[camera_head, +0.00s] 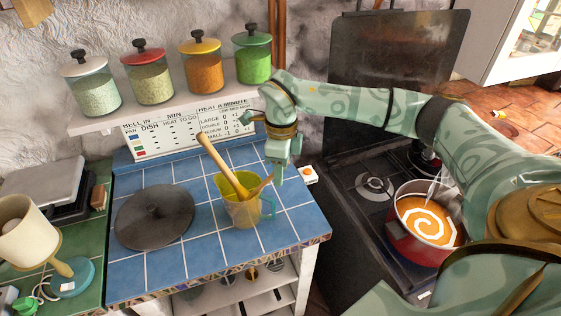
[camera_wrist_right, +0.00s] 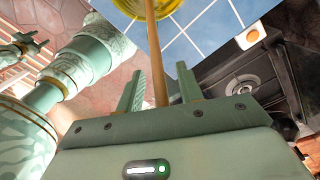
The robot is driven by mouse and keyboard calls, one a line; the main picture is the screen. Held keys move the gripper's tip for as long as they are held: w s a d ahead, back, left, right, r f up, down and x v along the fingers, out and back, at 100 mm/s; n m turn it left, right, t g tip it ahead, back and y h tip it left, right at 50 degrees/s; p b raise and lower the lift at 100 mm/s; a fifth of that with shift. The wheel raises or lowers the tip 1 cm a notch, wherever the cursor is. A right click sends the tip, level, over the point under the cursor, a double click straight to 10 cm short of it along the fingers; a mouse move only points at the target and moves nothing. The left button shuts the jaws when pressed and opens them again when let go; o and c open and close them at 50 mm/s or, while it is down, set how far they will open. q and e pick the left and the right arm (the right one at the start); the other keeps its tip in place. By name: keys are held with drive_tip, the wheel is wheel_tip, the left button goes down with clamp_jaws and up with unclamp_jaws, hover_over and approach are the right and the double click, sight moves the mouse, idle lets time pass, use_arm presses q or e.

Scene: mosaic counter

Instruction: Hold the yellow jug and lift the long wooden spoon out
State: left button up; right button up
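The yellow jug (camera_head: 240,212) is see-through, with a teal handle, and stands upright on the blue tiled counter; its rim shows in the right wrist view (camera_wrist_right: 126,7). A long wooden spoon handle (camera_head: 218,160) leans out of it to the upper left. A shorter brown piece (camera_head: 263,186) leans out to the right. My right gripper (camera_head: 279,178) is just right of the jug, pointing down. In its wrist view the fingers are apart with a wooden handle (camera_wrist_right: 157,60) between them; I cannot tell which piece. My left gripper (camera_wrist_right: 24,44) seems to show small there, its opening unclear.
A dark round lid (camera_head: 154,216) lies left of the jug. Several lidded jars stand on the shelf behind. A small box with an orange button (camera_head: 308,174) is to the right. A red pot of orange soup (camera_head: 405,246) stands on the stove. The counter's front tiles are clear.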

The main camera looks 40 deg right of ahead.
wheel_tip(320, 180, up, 16)
drive_tip(key=p, duration=0.1)
drive_tip(key=shift+w+d, duration=0.35)
